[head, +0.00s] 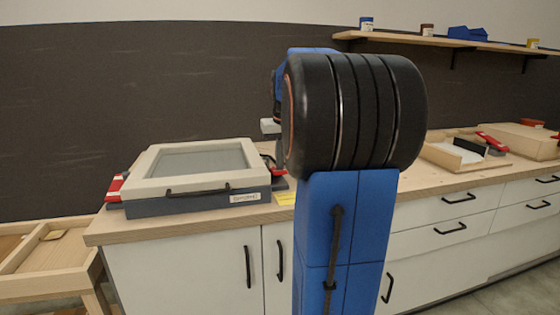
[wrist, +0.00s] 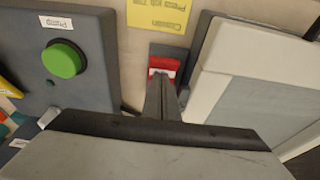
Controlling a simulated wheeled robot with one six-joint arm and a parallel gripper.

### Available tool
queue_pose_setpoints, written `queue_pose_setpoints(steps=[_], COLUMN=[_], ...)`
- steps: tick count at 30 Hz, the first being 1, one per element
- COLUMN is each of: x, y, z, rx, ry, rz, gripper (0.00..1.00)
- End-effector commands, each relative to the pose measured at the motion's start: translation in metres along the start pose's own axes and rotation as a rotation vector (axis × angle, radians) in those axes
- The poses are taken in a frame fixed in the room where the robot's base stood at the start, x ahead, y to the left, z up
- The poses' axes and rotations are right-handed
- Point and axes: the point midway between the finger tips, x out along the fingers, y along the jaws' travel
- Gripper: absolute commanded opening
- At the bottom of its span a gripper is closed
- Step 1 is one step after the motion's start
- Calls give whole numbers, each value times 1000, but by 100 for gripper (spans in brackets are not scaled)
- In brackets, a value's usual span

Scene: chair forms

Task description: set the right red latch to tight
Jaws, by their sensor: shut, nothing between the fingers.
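The form (head: 205,168) is a cream frame with a grey panel on a dark grey base, on the counter left of my arm. The right red latch (head: 268,163) is at its right side, mostly hidden behind my arm in the head view. In the wrist view a red latch (wrist: 165,66) with a pale edge sits on a dark mount beside the form's frame (wrist: 212,45). My gripper (wrist: 163,82) is shut and empty, its fingertips right by this latch; I cannot tell whether they touch. The latch's setting is unclear.
A left red latch (head: 116,186) is on the form's other side. In the wrist view a grey box with a green button (wrist: 64,58) stands close to my gripper, and a yellow note (wrist: 158,14) lies near the latch. A tray (head: 455,157) stands further right.

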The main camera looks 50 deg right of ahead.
Motion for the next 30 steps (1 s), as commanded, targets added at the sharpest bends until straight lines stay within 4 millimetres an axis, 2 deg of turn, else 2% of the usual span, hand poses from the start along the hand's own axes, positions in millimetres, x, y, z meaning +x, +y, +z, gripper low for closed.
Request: queue_pose_setpoints(steps=[14,30], x=[2,11], y=[0,0], z=[7,25], rx=[0,0], ry=[82,322], rz=[1,1], gripper=[0,0])
